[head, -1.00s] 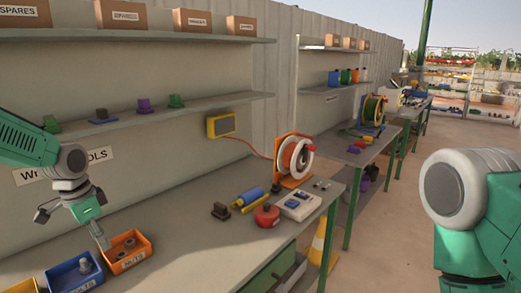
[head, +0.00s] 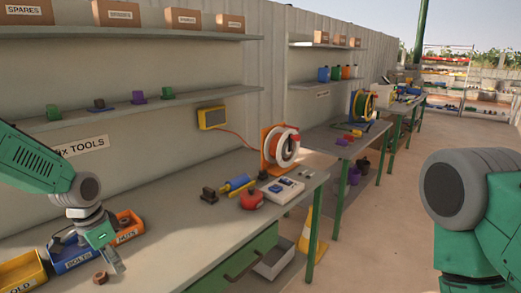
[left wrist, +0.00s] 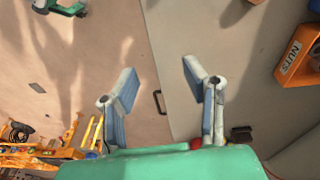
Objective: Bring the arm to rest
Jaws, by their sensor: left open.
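My left gripper (head: 90,256) is open in front of the small parts bins at the left of the bench in the head view. Its two spread fingers also show in the left wrist view (left wrist: 160,70), with nothing between them. The green and grey left arm (head: 40,165) reaches in from the left edge. My right arm (head: 465,200) shows at the right edge of the head view; its gripper is out of view.
An orange bin (head: 129,219), a blue bin (head: 85,257) and a yellow bin (head: 28,277) stand by the left gripper. A brown nut (head: 101,278) lies on the bench (head: 180,245). A red canister (head: 252,199) and an orange reel (head: 270,148) stand farther right.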

